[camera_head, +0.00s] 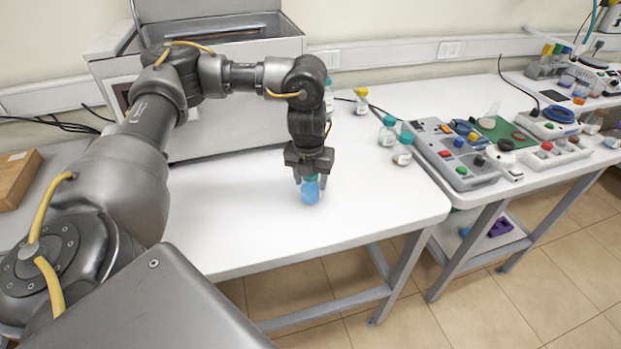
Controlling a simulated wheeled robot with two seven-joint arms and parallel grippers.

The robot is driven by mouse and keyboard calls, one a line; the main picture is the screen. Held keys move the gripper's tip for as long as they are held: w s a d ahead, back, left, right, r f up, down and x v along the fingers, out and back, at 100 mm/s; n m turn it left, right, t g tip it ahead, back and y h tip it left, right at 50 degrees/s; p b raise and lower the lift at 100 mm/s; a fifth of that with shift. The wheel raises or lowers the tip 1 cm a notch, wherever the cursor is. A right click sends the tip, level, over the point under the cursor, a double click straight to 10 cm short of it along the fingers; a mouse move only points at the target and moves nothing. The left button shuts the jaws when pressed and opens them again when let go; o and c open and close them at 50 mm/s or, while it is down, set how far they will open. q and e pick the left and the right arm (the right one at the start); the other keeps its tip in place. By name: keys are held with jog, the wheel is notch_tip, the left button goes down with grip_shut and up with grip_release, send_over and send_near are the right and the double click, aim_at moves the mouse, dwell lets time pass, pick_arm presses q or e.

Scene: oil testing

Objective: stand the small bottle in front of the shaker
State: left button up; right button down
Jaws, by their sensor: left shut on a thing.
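A small bottle (310,191) with blue contents is upright under my left gripper (309,176). The gripper points straight down and is shut on the bottle's top, hiding part of its cap. The bottle is over the front part of the white table (240,235); I cannot tell whether its base touches the top. The large grey box-shaped machine with a raised lid (225,105), which looks like the shaker, stands behind and to the left of the bottle. My left arm hides part of it. My right gripper is out of view.
Two teal-capped bottles (388,132) (403,150) and a yellow-capped bottle (361,102) stand right of the gripper. A grey control panel (455,152) lies on the right table. The white top around the held bottle is clear.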

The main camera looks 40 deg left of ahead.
pick_arm(q)
jog(key=shift+f, duration=0.15)
jog(key=o, duration=1.1)
jog(key=r, duration=0.4)
jog(key=s+r, duration=0.1)
jog(key=r, duration=0.7)
jog(key=shift+s+d+r, duration=0.15)
jog(key=shift+d, duration=0.15)
